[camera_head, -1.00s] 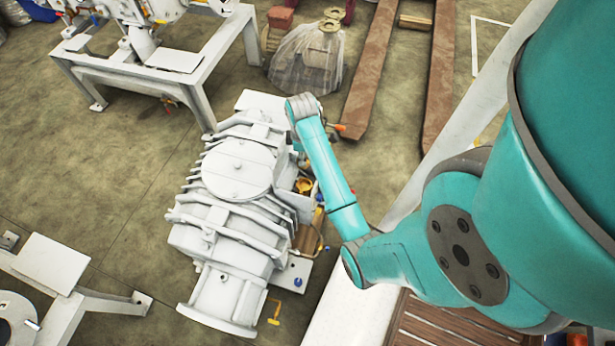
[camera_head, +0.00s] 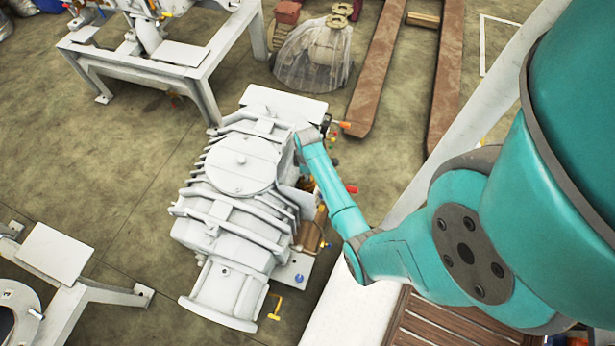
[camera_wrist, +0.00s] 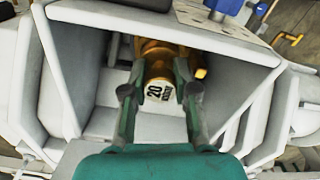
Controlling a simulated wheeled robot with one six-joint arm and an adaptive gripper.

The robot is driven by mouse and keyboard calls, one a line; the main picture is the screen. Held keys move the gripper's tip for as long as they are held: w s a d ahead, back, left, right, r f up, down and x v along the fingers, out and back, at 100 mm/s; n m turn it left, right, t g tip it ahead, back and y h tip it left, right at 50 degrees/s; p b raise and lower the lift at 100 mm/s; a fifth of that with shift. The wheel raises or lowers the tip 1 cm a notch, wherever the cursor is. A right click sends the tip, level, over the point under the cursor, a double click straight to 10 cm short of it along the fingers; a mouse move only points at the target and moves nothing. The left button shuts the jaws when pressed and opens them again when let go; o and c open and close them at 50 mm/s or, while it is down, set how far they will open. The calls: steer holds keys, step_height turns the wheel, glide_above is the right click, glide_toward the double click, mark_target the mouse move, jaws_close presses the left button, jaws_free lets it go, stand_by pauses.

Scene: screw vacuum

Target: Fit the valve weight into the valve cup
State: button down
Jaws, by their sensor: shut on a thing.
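Whether the weight touches or sits in a cup is hidden. In the head view, my arm's end hangs over the right side of the white machine (camera_head: 238,190), and the fingers are hidden.
The recess walls (camera_wrist: 240,85) stand close on both sides of my fingers. A blue-capped fitting (camera_wrist: 223,8) is above the recess. Small coloured handles, one orange (camera_head: 343,125) and one red (camera_head: 351,189), stick out from the machine's right side. A white frame (camera_head: 187,55) stands behind.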

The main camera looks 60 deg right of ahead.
steer(key=shift+f, duration=1.05)
steer(key=c, duration=1.2)
jaws_free()
steer(key=shift+f, duration=0.1)
